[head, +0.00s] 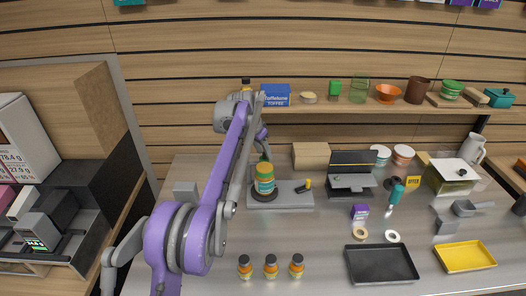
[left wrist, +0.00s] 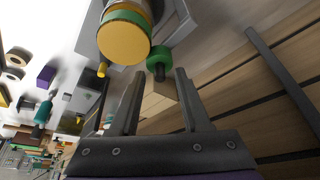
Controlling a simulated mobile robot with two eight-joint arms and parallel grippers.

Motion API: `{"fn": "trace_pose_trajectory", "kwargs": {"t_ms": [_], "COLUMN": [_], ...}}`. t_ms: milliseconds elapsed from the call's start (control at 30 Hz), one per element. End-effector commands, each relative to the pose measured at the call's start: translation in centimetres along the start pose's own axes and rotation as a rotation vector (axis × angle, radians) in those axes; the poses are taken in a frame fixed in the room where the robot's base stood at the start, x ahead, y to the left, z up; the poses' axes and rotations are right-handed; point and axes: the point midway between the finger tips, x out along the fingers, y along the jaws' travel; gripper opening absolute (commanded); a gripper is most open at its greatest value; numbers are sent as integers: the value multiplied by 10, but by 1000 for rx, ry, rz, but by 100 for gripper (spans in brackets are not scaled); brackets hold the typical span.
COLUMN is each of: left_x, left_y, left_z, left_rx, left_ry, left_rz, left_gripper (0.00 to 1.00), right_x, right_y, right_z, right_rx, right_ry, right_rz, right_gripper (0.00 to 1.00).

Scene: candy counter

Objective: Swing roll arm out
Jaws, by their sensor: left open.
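A grey labelling machine (head: 293,200) stands on the steel counter. A jar (head: 264,180) with a green band and orange-yellow lid stands upright on its round black seat, and shows large in the left wrist view (left wrist: 123,42). Just behind the jar is a dark post with a green knob (left wrist: 158,66), which looks like the roll arm's handle. My left gripper (left wrist: 156,75) is open, with the green knob ahead of and between its fingertips. I cannot tell whether they touch. In the head view my arm hides part of this. My right gripper is not in view.
A black tray (head: 381,264) and yellow tray (head: 465,256) lie to the right. A shelf with bowls and cups runs along the slatted back wall (head: 200,70).

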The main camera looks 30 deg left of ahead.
Motion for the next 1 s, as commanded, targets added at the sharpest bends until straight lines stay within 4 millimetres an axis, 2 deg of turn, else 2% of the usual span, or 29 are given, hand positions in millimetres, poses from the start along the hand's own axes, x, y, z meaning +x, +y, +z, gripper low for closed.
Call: {"fn": "trace_pose_trajectory", "kwargs": {"t_ms": [67, 333, 1000], "left_x": [0, 0, -1], "left_y": [0, 0, 0], "left_z": [0, 0, 0], "left_rx": [0, 0, 0], "left_ry": [0, 0, 0], "left_rz": [0, 0, 0], "left_gripper": [47, 0, 0], "right_x": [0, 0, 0], "right_y": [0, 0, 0], "right_z": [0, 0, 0], "right_rx": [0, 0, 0], "right_ry": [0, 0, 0], "right_rz": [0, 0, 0], "right_gripper": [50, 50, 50]}}
